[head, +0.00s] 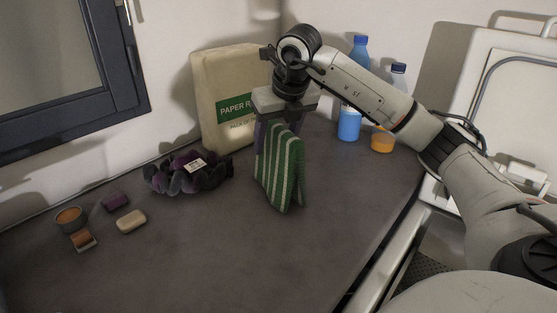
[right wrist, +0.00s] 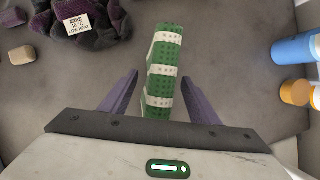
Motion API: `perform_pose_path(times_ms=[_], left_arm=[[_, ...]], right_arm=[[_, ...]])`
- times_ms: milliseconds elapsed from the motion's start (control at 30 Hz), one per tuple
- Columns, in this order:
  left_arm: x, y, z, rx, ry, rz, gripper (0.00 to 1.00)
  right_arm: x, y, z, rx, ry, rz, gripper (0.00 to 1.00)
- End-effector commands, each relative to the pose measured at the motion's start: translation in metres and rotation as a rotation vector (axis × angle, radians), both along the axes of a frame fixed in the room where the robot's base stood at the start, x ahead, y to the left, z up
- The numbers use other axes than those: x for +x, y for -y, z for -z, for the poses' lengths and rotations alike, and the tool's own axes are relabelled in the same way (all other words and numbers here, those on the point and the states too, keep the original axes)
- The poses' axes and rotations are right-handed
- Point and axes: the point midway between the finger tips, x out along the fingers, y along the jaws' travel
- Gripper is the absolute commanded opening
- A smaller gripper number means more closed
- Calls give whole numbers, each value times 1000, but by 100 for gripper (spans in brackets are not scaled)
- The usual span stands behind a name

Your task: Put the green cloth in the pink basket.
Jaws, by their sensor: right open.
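The green cloth (head: 280,172) with white stripes stands folded and upright on the dark counter. My right gripper (head: 278,128) is above it, pointing down. In the right wrist view its two purple fingers are apart, one on each side of the cloth (right wrist: 164,62), with gaps between them and the cloth. My left gripper is not in view. No pink basket shows in either view.
A paper pack (head: 225,85) stands behind the cloth. A dark purple garment (head: 187,172) with a label lies to its left. A blue bottle (head: 349,122) and an orange-filled bottle (head: 382,141) stand at right. Soap (head: 131,221) and small items lie at far left. The front counter is clear.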

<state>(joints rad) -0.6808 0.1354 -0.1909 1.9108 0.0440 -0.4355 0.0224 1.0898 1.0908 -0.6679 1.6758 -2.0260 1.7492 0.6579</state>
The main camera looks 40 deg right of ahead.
Motion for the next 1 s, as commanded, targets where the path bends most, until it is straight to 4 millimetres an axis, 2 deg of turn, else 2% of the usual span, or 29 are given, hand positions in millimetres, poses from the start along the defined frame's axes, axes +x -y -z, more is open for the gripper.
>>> perform_pose_path(times_ms=[367,600,700,900,1000], left_arm=[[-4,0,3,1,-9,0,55],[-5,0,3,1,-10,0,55],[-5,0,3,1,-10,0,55],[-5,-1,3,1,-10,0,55],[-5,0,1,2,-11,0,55]], right_arm=[[0,0,2,0,0,0,54],[0,0,1,0,0,0,14],[0,0,1,0,0,0,0],[0,0,0,0,1,0,0],[1,0,-7,1,3,-1,0]])
